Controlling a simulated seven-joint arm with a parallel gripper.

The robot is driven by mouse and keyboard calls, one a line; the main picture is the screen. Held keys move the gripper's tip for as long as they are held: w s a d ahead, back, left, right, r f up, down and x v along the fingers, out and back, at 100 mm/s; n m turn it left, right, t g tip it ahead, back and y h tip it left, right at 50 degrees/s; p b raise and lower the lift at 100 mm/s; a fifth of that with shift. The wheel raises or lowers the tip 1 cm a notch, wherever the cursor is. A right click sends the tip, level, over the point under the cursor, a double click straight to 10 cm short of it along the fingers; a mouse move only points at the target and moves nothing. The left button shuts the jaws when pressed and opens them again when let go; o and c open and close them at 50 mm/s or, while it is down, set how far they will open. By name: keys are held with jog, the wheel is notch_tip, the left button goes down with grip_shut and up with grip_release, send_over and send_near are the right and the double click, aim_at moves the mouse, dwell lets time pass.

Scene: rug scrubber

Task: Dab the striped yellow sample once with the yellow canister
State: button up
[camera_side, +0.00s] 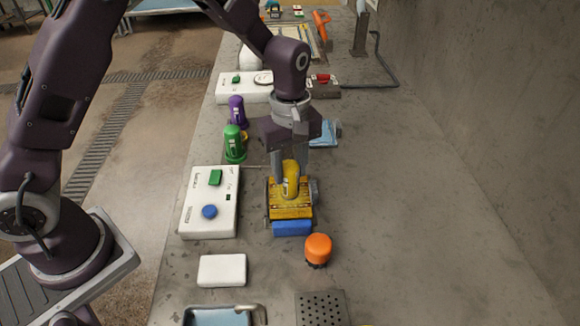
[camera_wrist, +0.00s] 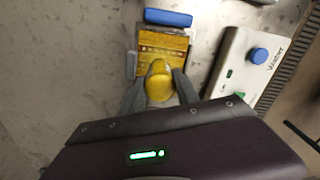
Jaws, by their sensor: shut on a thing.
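My gripper (camera_side: 291,174) is shut on the yellow canister (camera_side: 291,187), which stands roughly upright between the fingers. In the wrist view the canister's rounded yellow top (camera_wrist: 159,83) shows between my two grey fingers. The striped yellow sample (camera_side: 290,211) is a flat yellow square with darker bands.
A blue block (camera_side: 292,228) lies against the sample's near edge. An orange-capped knob (camera_side: 318,248) stands to the right. A white control box (camera_side: 210,203) is to the left, with green (camera_side: 235,143) and purple (camera_side: 237,110) canisters behind it. The bench's right side is clear.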

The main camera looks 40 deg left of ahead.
jog(key=shift+r, duration=3.45)
